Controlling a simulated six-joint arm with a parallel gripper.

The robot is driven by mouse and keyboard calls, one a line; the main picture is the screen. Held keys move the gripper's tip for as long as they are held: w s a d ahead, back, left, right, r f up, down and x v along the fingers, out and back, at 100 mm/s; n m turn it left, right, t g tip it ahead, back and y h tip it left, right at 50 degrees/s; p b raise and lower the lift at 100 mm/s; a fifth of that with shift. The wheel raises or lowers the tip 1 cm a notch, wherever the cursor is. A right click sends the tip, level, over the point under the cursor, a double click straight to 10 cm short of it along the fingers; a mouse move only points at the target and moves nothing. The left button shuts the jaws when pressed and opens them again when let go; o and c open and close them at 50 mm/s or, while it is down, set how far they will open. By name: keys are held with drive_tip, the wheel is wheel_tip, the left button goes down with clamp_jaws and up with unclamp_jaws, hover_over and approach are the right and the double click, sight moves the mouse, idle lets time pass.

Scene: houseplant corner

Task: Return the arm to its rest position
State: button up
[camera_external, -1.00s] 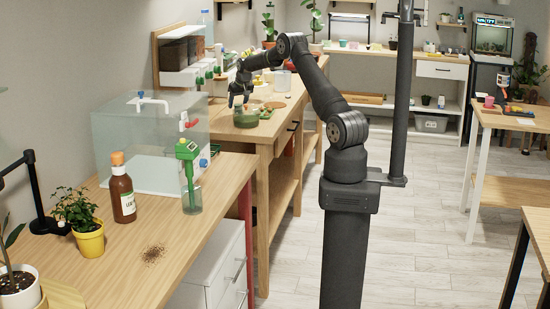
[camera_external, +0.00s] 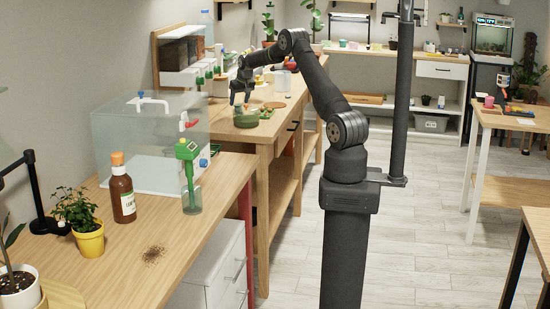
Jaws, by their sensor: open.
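My arm rises from its dark column and reaches left over the far wooden bench (camera_external: 262,141). My gripper (camera_external: 238,104) points down just above a green glass dish (camera_external: 246,119) near the bench's left end. The jaws are open. At this size I cannot tell whether the fingertips touch the dish or whether anything lies between them.
A clear tank (camera_external: 150,140), a brown bottle (camera_external: 122,188), a green tool in a glass (camera_external: 189,178) and a potted plant (camera_external: 84,222) stand on the near bench. A shelf unit (camera_external: 180,55) stands behind my gripper. The floor (camera_external: 420,220) to the right is clear.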

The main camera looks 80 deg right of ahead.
sight(239, 105)
drive_tip(key=v, duration=0.8)
drive_tip(key=x, duration=1.2)
drive_tip(key=shift+s, duration=0.1)
drive_tip(key=r, duration=0.5)
drive_tip(key=shift+s, duration=0.3)
drive_tip(key=s+d+r, duration=0.3)
drive_tip(key=s+r, duration=0.4)
drive_tip(key=s, duration=0.4)
wheel_tip(239, 105, up, 17)
drive_tip(key=w+a+n, duration=0.2)
drive_tip(key=w+a, duration=1.2)
drive_tip(key=shift+w+r+n+t+y, duration=0.25)
drive_tip(key=shift+w+n+t+y, duration=0.05)
drive_tip(key=shift+w+y, duration=0.1)
drive_tip(key=shift+s, duration=0.1)
